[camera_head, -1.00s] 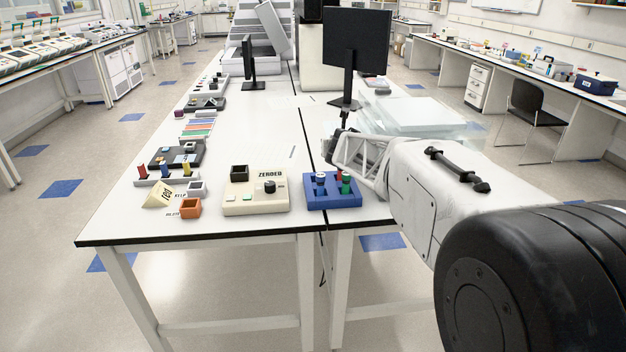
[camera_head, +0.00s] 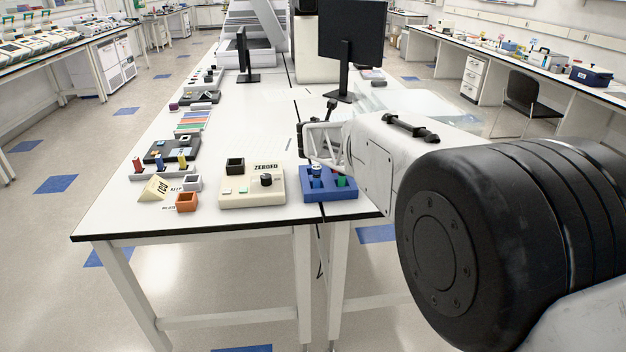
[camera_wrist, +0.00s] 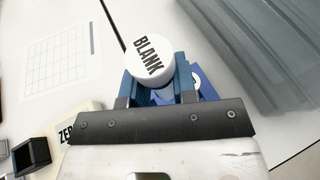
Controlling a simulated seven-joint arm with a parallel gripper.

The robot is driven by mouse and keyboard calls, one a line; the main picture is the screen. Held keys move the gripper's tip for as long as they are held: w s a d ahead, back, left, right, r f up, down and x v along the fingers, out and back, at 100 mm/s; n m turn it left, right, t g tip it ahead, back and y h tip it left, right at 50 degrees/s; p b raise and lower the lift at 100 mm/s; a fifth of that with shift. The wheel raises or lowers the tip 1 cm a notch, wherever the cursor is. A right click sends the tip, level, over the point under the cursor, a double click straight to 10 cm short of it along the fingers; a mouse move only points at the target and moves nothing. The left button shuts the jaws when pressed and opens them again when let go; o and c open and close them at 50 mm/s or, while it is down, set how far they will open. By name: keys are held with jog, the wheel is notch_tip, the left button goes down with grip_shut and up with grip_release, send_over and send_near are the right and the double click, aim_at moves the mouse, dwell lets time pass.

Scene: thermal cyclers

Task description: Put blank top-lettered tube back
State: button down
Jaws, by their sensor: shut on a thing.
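A tube with a round white cap lettered BLANK (camera_wrist: 150,58) is between the blue fingers of my gripper (camera_wrist: 160,82) in the wrist view. My gripper is shut on it; the tube's body is mostly hidden under the cap and fingers. A blue rack (camera_head: 330,195) stands near the table's front edge in the head view, with a blue tube (camera_head: 316,173) and a green tube (camera_head: 341,181) in it. Part of the blue rack shows below the fingers in the wrist view (camera_wrist: 207,88). In the head view I cannot make out the held tube or the fingertips.
A cream device marked ZEROED (camera_head: 250,198) with a dark square well (camera_head: 235,165) stands left of the rack. An orange holder (camera_head: 187,202) and a yellow sign (camera_head: 155,188) are farther left. A monitor (camera_head: 350,45) and clear boxes (camera_head: 420,105) stand behind.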

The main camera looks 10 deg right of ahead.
jog(key=shift+w+a+m+g+h, duration=0.2)
jog(key=shift+m+g+h, duration=0.25)
jog(key=shift+m+h, duration=0.3)
jog(key=shift+w+a+m+g+h, duration=0.1)
jog(key=shift+a+m+g+h, duration=0.15)
jog(key=shift+m+g+h, duration=0.35)
jog(key=shift+s+a+r+m+g+h, duration=0.1)
jog(key=shift+a+r+m+g+h, duration=0.1)
jog(key=shift+a+m+g+h, duration=0.6)
jog(key=shift+s+a+r+m+g+h, duration=0.15)
jog(key=shift+a+m+g+h, duration=0.4)
jog(key=shift+m+g+h, duration=0.55)
jog(key=shift+a+r+m+g+h, duration=0.2)
jog(key=shift+a+m+g+h, duration=0.35)
jog(key=shift+m, duration=0.7)
jog(key=shift+a, duration=0.15)
notch_tip(320, 180, down, 6)
jog(key=shift+f, duration=0.1)
jog(key=shift+f, duration=1.85)
